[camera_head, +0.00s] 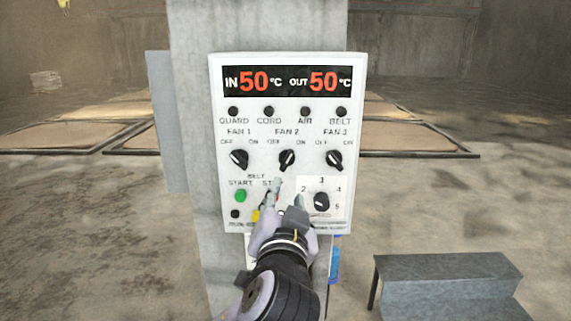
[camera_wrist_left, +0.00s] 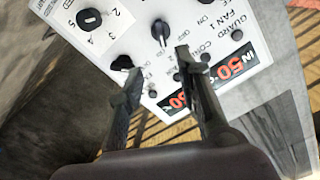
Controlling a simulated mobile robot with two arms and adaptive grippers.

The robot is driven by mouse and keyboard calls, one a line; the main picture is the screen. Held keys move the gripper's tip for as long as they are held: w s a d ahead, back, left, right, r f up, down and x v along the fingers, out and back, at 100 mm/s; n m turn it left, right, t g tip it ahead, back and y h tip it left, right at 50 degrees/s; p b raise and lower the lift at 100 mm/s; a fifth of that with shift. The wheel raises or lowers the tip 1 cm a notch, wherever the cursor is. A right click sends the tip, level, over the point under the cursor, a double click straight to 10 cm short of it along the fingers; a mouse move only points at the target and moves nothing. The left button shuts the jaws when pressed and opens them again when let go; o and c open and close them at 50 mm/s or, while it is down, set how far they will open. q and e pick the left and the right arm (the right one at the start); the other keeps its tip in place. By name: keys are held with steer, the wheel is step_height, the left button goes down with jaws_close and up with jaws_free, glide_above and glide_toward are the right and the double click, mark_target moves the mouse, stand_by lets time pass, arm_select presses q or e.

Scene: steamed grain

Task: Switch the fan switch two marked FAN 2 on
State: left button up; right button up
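The FAN 2 switch (camera_head: 287,160) is a black rotary knob in the middle of the white control panel (camera_head: 217,140). Its grip leans to the upper right, toward the ON label. My left gripper (camera_head: 287,194) is just below this knob in the head view, fingers pointing at the panel, open and empty. In the left wrist view the FAN 2 switch (camera_wrist_left: 160,31) shows beyond the gap between the two open fingertips of my left gripper (camera_wrist_left: 157,72), apart from them. My right gripper is not in view.
The FAN 1 knob (camera_head: 239,160) and FAN 3 knob (camera_head: 334,160) lean to the upper left, toward OFF. A green start button (camera_head: 240,196) and a numbered dial (camera_head: 321,202) sit lower. A grey step (camera_head: 447,285) stands at the right on open floor.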

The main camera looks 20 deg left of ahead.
mark_target(287, 163)
arm_select(q)
steer(key=x, duration=1.5)
steer(key=shift+w+a, duration=0.1)
steer(key=shift+a, duration=0.1)
jaws_close()
